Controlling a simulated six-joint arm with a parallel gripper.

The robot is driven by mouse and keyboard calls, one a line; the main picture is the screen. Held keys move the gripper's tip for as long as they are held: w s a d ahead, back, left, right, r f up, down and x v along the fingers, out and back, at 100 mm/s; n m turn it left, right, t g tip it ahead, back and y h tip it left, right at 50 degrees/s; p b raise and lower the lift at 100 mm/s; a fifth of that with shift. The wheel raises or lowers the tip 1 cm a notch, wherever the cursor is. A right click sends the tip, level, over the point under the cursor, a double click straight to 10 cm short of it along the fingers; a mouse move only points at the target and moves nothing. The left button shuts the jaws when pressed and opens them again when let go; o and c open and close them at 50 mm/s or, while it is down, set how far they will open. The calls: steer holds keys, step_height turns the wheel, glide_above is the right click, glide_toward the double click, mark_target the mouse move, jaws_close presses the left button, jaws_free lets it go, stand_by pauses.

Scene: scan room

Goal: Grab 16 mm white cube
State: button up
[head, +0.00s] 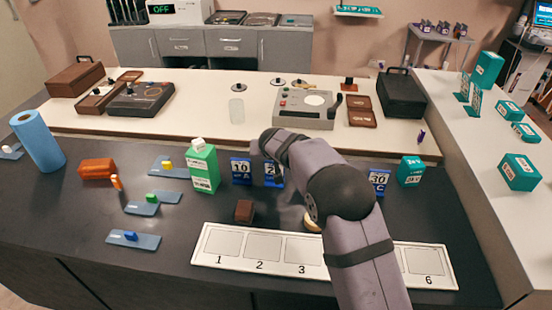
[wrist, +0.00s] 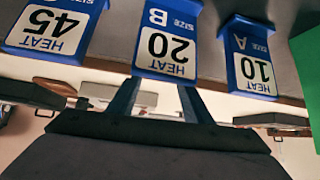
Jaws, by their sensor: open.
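A small white piece (head: 6,148) lies on a blue card at the far left edge of the dark counter in the head view. It may be the white cube, but it is too small to be sure of its shape or size. No white cube shows in the wrist view. My gripper (wrist: 158,87) is open and empty, with its two fingers apart below the upside-down blue HEAT boxes. In the head view my arm reaches over the counter, its end near the blue boxes, far right of the white piece; the fingers are unclear there.
A green carton (head: 203,168) with a white top, a brown cube (head: 244,211) and a numbered white board (head: 226,262) are nearby. A blue roll (head: 38,143) stands near the white piece.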

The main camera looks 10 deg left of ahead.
steer(key=shift+d+p+x, duration=0.15)
steer(key=shift+p+x, duration=0.35)
steer(key=shift+x, duration=0.2)
steer(key=shift+d+p+x, duration=0.1)
steer(key=shift+p+x, duration=0.35)
steer(key=shift+x, duration=0.3)
steer(key=shift+p+x, duration=0.3)
steer(key=shift+x, duration=0.8)
steer(key=c, duration=1.1)
